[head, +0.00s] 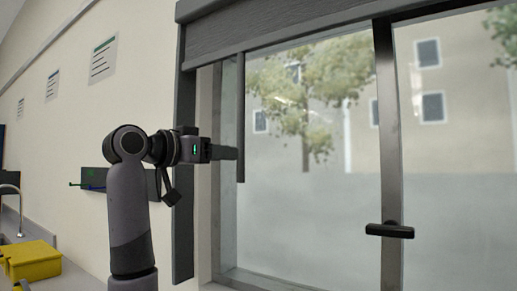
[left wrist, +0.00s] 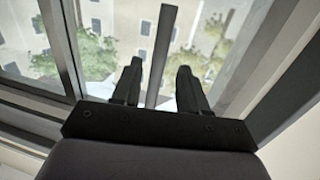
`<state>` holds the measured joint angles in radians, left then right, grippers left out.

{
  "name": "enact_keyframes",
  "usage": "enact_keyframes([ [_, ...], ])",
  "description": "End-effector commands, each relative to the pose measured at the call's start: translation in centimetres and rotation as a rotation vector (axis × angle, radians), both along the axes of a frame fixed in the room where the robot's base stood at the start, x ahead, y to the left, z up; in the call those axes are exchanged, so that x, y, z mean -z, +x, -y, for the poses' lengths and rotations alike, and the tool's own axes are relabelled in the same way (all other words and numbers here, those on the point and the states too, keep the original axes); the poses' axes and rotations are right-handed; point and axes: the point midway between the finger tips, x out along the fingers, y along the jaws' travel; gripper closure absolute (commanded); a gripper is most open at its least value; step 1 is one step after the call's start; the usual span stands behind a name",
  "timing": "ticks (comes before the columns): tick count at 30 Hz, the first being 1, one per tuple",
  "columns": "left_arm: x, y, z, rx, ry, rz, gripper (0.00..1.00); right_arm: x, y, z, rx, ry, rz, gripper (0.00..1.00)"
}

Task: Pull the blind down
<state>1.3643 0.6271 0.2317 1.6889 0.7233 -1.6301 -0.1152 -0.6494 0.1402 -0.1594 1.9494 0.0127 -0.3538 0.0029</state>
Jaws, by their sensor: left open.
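The dark grey blind (head: 270,32) is rolled up at the top of the window, with only a short band showing. A thin dark pull strap (head: 241,120) hangs from it at the left side of the glass. My left gripper (head: 237,153) is level with the lower part of the strap, its fingertips at it. In the left wrist view the strap (left wrist: 161,50) runs between the two open fingers (left wrist: 158,85), with gaps on both sides. Whether a finger touches it I cannot tell. My right gripper is not in view.
The window has a dark upright frame post (head: 387,130) with a black handle (head: 390,230). A dark rail (head: 184,150) runs down the wall left of the glass. A dark wall box (head: 95,178) and a yellow container (head: 33,262) are at the left.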

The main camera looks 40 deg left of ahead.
Motion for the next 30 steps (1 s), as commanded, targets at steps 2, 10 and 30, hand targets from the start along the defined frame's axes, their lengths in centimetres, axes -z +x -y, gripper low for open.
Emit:
enact_keyframes([
  [2, -1.3, -1.2, -0.3, 0.005, -0.002, 0.017, 0.57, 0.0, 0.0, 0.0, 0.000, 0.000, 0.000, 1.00],
  [10, -2.0, -0.1, -0.3, 0.014, -0.005, 0.021, 0.57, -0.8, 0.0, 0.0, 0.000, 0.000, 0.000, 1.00],
  [30, -1.8, 5.3, 0.2, 0.011, -0.004, 0.024, 0.57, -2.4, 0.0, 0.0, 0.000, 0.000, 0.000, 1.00],
])
